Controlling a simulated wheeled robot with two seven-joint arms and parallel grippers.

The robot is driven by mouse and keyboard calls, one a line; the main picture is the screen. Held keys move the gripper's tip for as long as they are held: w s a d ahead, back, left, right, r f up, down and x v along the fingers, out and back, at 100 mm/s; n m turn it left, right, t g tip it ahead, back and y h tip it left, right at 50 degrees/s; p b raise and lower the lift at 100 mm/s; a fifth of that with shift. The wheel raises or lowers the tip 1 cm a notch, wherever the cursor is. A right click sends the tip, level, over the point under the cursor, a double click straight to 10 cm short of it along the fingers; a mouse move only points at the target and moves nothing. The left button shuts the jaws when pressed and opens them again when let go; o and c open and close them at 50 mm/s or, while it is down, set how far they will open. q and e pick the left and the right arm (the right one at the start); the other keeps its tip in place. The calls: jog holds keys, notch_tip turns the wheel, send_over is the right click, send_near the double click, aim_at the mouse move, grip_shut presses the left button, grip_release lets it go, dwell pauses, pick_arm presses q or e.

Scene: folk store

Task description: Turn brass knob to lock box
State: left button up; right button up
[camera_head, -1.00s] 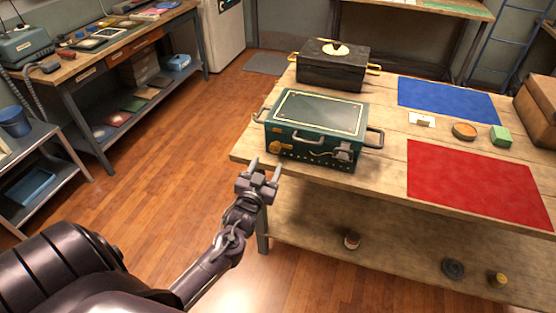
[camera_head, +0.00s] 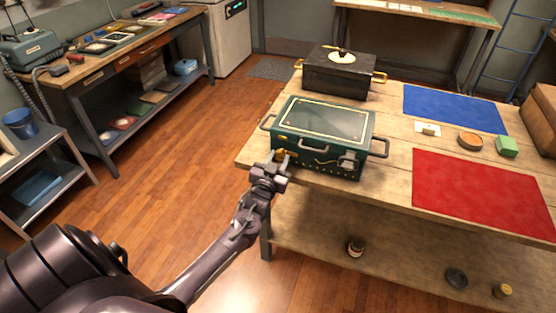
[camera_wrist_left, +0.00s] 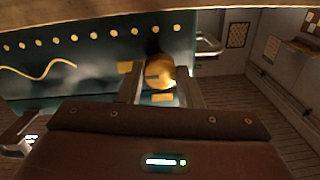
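The dark green box (camera_head: 322,122) with gold trim and side handles stands closed on the wooden table. Its brass knob (camera_head: 280,155) is on the left part of the front face. My left gripper (camera_head: 276,161) is at that knob. In the left wrist view the brass knob (camera_wrist_left: 159,72) lies between the two fingers of my left gripper (camera_wrist_left: 160,88), which stand apart on either side of it. Whether both fingers press on the knob is not clear. My right gripper is not in view.
A black box (camera_head: 338,76) with gold handles stands behind the green box. A blue mat (camera_head: 452,107) and a red mat (camera_head: 482,192) lie to the right. Open floor lies left of the table.

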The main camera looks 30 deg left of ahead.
pick_arm(q)
jog(key=c, duration=0.4)
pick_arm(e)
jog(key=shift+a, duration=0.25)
pick_arm(q)
jog(key=shift+n, duration=0.4)
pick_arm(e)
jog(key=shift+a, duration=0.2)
pick_arm(q)
jog(key=n, duration=0.3)
jog(key=shift+n, duration=0.3)
jog(key=n+p, duration=0.1)
jog(key=n, duration=0.2)
jog(key=shift+n, duration=0.3)
jog(key=n+p, duration=0.1)
jog(key=n, duration=0.5)
jog(key=shift+r, duration=0.1)
jog(key=n, duration=0.3)
jog(key=shift+p, duration=0.35)
jog(key=shift+n, duration=0.3)
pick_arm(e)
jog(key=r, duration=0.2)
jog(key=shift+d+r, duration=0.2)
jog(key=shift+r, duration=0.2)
pick_arm(q)
jog(key=shift+h, duration=0.3)
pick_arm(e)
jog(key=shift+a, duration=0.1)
